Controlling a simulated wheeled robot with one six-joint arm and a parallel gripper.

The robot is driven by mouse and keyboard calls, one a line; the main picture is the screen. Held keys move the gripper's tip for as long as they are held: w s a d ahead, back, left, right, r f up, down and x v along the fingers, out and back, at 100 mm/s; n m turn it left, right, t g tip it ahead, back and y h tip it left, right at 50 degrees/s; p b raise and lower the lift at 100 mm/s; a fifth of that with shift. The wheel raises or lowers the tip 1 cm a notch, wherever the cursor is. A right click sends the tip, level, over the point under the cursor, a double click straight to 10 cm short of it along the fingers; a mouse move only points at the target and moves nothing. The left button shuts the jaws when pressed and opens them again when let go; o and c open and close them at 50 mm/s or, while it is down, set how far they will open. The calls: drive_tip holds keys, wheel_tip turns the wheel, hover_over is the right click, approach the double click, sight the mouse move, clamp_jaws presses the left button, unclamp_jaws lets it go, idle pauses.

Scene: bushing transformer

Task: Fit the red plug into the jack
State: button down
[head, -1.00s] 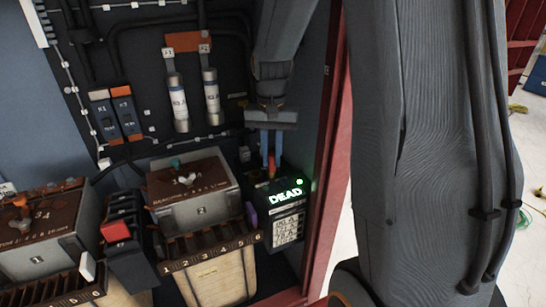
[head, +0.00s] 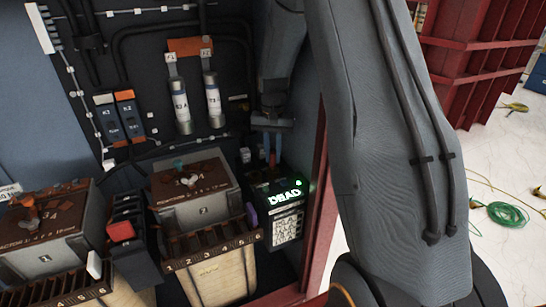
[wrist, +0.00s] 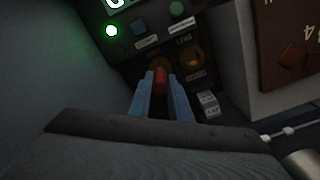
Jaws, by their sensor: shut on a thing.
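My gripper (head: 272,152) has blue fingers and points down at the top of the dark tester box with the lit "DEAD" display (head: 286,208). In the wrist view my gripper (wrist: 163,92) is shut on the red plug (wrist: 160,82). The plug also shows as a small red spot in the head view (head: 272,160). A dim orange round socket (wrist: 160,64) lies just beyond the plug's tip, partly hidden by it. Another orange ring socket (wrist: 193,60) is open to its right. I cannot tell whether the tip touches or enters the nearer socket.
A grey transformer block (head: 195,195) stands left of the box. The red cabinet post (head: 317,215) is close on the right. Fuses (head: 182,108) hang on the back panel.

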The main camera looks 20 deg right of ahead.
drive_tip(key=shift+f, duration=0.75)
drive_tip(key=c, duration=1.6)
unclamp_jaws()
drive_tip(key=shift+f, duration=0.15)
drive_tip(key=shift+c, duration=0.2)
